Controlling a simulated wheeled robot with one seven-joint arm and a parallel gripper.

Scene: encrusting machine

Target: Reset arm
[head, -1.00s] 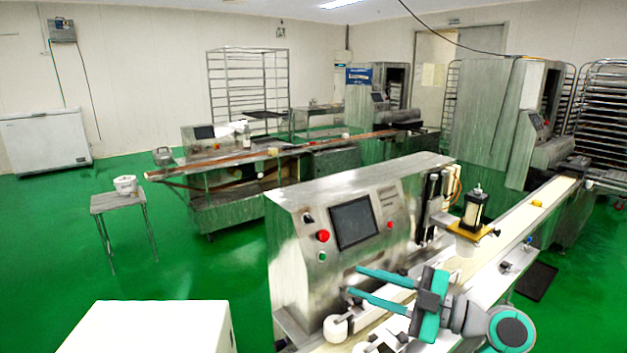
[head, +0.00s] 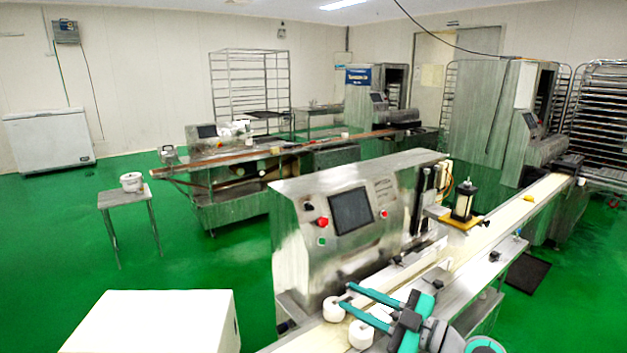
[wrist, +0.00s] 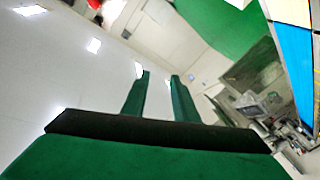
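My gripper (head: 347,295) shows at the lower middle of the head view, with two teal fingers pointing left and slightly up. The fingers are apart and nothing shows between them. In the wrist view my gripper (wrist: 160,75) also has a clear gap between its two green fingers. The steel encrusting machine (head: 290,250), with a dark screen (head: 351,212) and a red button (head: 322,221), stands behind my gripper. I cannot tell from these views whether my gripper touches anything.
Two white round parts (head: 361,335) show close to my fingers. The machine's conveyor (head: 520,212) runs to the upper right. A white box (head: 150,325) is at the lower left. A small table (head: 123,198) holds a white pot (head: 131,181). Green floor lies open at left.

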